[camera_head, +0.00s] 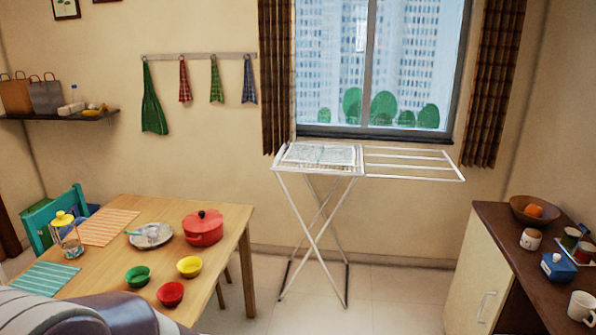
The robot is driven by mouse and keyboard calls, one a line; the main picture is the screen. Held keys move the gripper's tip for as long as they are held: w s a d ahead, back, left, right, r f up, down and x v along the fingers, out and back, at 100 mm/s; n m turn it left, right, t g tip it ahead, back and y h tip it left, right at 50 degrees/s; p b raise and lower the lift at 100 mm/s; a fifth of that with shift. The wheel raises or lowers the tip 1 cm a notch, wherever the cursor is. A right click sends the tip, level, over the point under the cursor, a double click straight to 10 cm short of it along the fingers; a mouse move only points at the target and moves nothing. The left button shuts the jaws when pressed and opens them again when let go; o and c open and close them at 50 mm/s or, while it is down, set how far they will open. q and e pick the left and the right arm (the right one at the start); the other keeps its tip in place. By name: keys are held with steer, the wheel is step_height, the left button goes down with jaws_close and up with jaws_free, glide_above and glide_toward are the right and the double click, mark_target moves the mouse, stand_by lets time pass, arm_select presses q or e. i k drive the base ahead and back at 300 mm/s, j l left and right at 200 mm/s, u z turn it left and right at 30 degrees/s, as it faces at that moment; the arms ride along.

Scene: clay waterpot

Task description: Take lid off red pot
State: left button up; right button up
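A red pot (203,233) stands on the wooden table (219,262), near its far right corner. Its red lid (203,216) with a dark knob sits on top of it. Neither of my grippers shows in the head view. Only a grey and dark part of my own body shows at the bottom left, in front of the table's near edge.
A drying rack (320,160) stands right of the table; a counter (519,245) is far right.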

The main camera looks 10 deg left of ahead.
mark_target(204, 221)
steer(key=i+l, duration=0.1)
steer(key=i, duration=1.85)
steer(key=i+u, duration=0.6)
steer(key=u, duration=0.15)
steer(key=i+u, duration=0.25)
steer(key=u, duration=0.15)
steer(key=i+l+u, duration=0.35)
steer(key=i+u, duration=0.2)
steer(key=u, duration=0.2)
steer(key=i+l+u, duration=0.15)
steer(key=u, duration=0.2)
steer(key=i+l+u, duration=0.15)
steer(key=u, duration=0.25)
steer(key=i+l+u, duration=0.15)
steer(key=u, duration=0.2)
